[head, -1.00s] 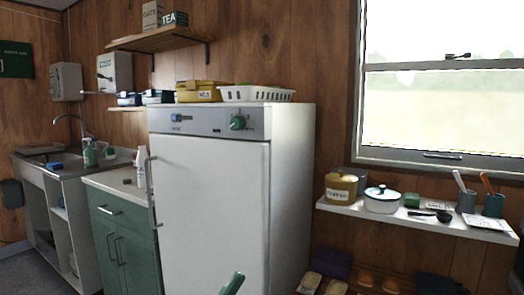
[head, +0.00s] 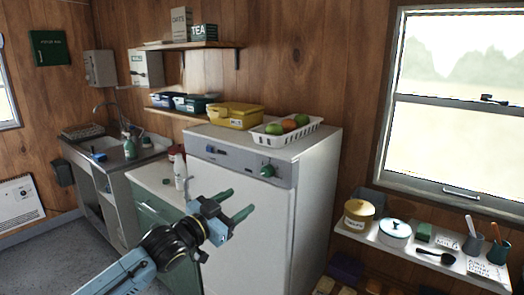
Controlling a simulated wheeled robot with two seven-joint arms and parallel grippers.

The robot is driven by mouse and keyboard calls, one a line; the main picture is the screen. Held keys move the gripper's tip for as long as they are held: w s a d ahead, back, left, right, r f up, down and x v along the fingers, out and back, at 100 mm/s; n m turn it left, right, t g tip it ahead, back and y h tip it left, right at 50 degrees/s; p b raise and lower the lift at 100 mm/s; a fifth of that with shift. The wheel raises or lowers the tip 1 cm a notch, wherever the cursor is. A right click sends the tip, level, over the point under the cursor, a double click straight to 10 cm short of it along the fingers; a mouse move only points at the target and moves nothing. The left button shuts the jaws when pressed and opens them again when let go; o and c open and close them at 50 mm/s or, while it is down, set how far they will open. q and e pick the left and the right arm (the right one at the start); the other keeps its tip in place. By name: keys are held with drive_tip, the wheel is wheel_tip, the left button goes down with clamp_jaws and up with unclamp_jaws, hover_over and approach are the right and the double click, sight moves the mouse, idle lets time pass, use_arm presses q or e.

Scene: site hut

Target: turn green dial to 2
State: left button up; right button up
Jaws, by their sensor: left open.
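The green dial (head: 267,171) is a round knob on the right part of the grey control panel (head: 228,160) along the top front of the white fridge (head: 248,215). The numbers around it are too small to read. My left gripper (head: 240,203) is in front of the fridge door, below and a little left of the dial. Its two green fingers are apart with nothing between them, and it does not touch the dial. A blue control (head: 211,149) sits on the panel's left. My right gripper is not in view.
A yellow box (head: 234,117) and a white basket of fruit (head: 302,133) stand on the fridge top. A white bottle (head: 180,176) stands on the counter left of the fridge. A shelf (head: 372,235) with pots and utensils runs under the window at right.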

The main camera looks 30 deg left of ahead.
sight(265, 172)
use_arm(q)
drive_tip(key=shift+n+y, duration=0.3)
drive_tip(key=w, duration=0.4)
drive_tip(key=w+r+p, duration=0.1)
drive_tip(key=w, duration=0.4)
drive_tip(key=w+a+r+p, duration=0.1)
drive_tip(key=w, duration=0.4)
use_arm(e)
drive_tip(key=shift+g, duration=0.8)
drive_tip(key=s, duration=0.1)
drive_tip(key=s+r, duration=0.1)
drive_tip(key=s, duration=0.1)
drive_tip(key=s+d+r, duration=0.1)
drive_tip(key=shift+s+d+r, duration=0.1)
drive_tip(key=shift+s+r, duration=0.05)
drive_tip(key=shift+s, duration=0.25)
use_arm(q)
drive_tip(key=c, duration=1)
